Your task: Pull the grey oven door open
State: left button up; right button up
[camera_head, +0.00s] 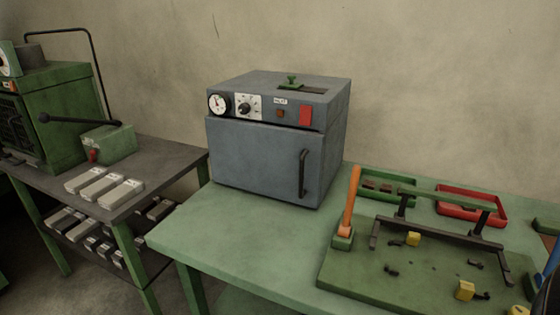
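The grey oven (278,138) stands at the back of the green table in the head view. Its front door (250,165) looks shut, flush with the body. A dark vertical bar handle (302,173) is on the right side of the door. Above the door is a panel with a round gauge (217,103), a dial (247,107) and a red switch (306,115). Neither of my grippers shows in this view.
The green table (235,240) is clear before the oven. To the right lie a green board (430,275) with a frame, an orange-handled tool (350,205), yellow blocks and a red tray (470,205). At left, a grey-topped bench (165,165) holds metal blocks and a green machine (55,115).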

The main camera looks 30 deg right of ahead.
aim_at(285, 163)
jog(key=z, duration=0.9)
jog(key=j, duration=0.15)
jog(key=i, duration=0.05)
